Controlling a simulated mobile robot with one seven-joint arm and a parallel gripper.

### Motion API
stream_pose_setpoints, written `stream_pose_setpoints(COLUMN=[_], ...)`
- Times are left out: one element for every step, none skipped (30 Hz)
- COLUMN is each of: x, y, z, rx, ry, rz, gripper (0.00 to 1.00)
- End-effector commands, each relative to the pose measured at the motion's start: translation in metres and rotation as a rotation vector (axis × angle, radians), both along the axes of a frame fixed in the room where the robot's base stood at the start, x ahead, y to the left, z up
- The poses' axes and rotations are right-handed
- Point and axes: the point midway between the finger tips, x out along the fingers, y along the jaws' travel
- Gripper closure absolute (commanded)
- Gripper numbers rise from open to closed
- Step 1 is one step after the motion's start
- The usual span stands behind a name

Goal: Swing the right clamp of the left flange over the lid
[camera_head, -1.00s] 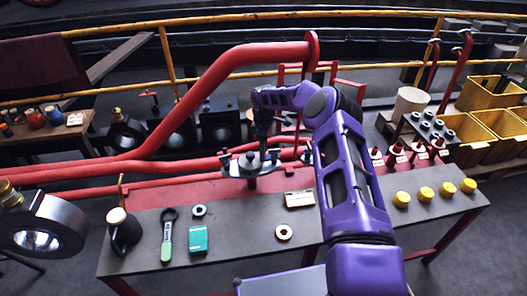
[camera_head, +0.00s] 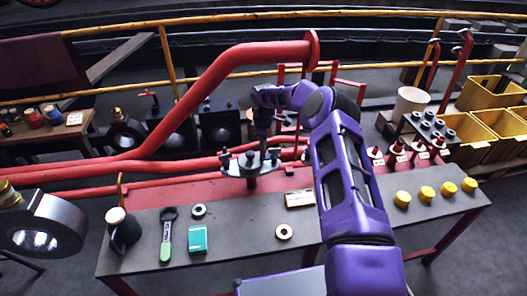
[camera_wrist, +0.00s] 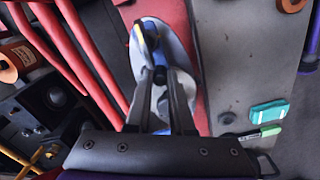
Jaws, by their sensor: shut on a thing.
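The left flange (camera_head: 238,169) is a grey round fitting on a short post at the back of the workbench. In the wrist view its pale disc (camera_wrist: 179,40) lies under my fingers. The right clamp (camera_wrist: 149,34) is a blue and dark piece with a yellow mark, running along the disc toward my fingertips. My gripper (camera_wrist: 161,77) is shut on its dark end, over the disc. My fingers partly hide the lid and the contact. Another blue part (camera_wrist: 163,131) shows between the finger bases. In the head view my gripper (camera_head: 262,146) reaches the flange from above.
Large red pipes (camera_head: 215,78) run behind and left of the flange. A teal box (camera_head: 197,239), a green-handled wrench (camera_head: 166,236) and a ring (camera_head: 284,231) lie on the front bench. Yellow caps (camera_head: 426,193) stand to the right.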

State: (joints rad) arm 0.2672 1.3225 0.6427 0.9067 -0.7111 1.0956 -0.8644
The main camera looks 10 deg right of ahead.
Motion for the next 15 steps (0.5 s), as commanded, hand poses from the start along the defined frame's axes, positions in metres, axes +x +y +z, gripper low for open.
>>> stream_pose_setpoints(x=[0.0017,0.0026,0.0033,0.0034,0.0035,0.0034,0.0034,0.0034,0.0034,0.0034,0.0035,0.0036,0.0036,0.0036,0.0035], y=[0.0,0.0002,0.0,-0.0001,0.0,0.0,0.0,0.0,0.0,0.0,0.0,0.0,0.0,0.0,0.0001], z=[-0.0042,-0.0037,-0.0024,-0.0014,-0.0005,0.0002,0.0002,0.0001,0.0001,0.0001,0.0001,0.0001,0.0001,0.0001,0.0001], rx=[-0.003,-0.002,-0.001,-0.002,-0.002,-0.001,0.0,-0.001,0.0,0.0,0.0,0.0,0.0,0.0,0.0], ry=[-0.001,-0.001,0.0,0.0,0.0,-0.001,0.0,-0.001,-0.001,-0.001,-0.001,-0.001,-0.001,-0.001,-0.001], rz=[-0.029,-0.047,-0.064,-0.071,-0.074,-0.074,-0.074,-0.074,-0.073,-0.073,-0.073,-0.073,-0.073,-0.073,-0.073], gripper=[1.0,1.0,1.0,1.0,1.0,1.0,1.0,1.0,1.0,1.0,1.0,0.72,0.67,0.61,0.54])
